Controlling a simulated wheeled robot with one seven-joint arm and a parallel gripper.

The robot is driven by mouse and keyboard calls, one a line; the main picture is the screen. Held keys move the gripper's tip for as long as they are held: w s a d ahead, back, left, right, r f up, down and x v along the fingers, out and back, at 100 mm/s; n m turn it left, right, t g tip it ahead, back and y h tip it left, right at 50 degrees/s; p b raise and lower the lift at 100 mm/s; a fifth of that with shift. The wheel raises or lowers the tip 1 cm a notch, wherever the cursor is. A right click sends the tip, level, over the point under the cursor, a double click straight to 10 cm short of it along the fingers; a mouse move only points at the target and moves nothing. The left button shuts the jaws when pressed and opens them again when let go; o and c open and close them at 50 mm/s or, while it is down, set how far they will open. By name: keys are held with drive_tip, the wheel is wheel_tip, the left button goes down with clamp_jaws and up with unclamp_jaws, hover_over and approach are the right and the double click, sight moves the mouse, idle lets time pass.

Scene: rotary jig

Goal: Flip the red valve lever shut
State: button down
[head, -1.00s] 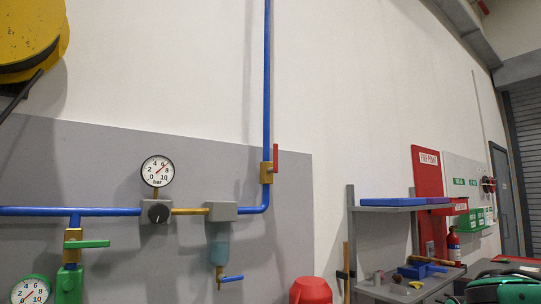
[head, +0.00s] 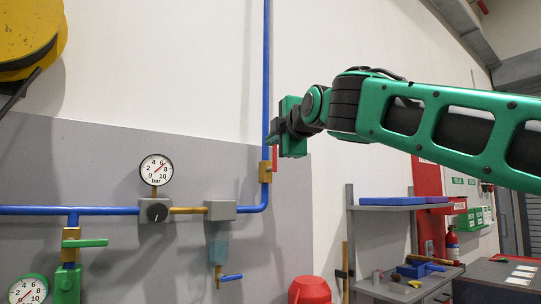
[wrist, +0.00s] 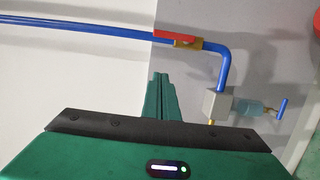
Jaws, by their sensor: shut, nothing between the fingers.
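The red valve lever (head: 275,158) sits on a brass valve body (head: 265,172) on the vertical blue pipe (head: 266,60). The lever points up, in line with the pipe, and my gripper hides its upper part in the head view. In the wrist view the whole red lever (wrist: 176,37) lies along the pipe beside the brass valve (wrist: 190,44). My green gripper (wrist: 160,78) is shut and empty, its fingertips pointing toward the lever with a gap in the picture. In the head view my gripper is in front of the pipe just above the valve.
A gauge (head: 156,169), a grey regulator block (head: 220,210) and a green-handled valve (head: 86,243) are on the board at lower left. A shelf with blue trays (head: 392,201) stands at right. A red object (head: 310,291) is at bottom centre.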

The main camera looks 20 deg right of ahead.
sight(275, 157)
drive_tip(key=w+d, duration=0.3)
drive_tip(key=w, duration=0.8)
drive_tip(key=shift+w+d, duration=0.15)
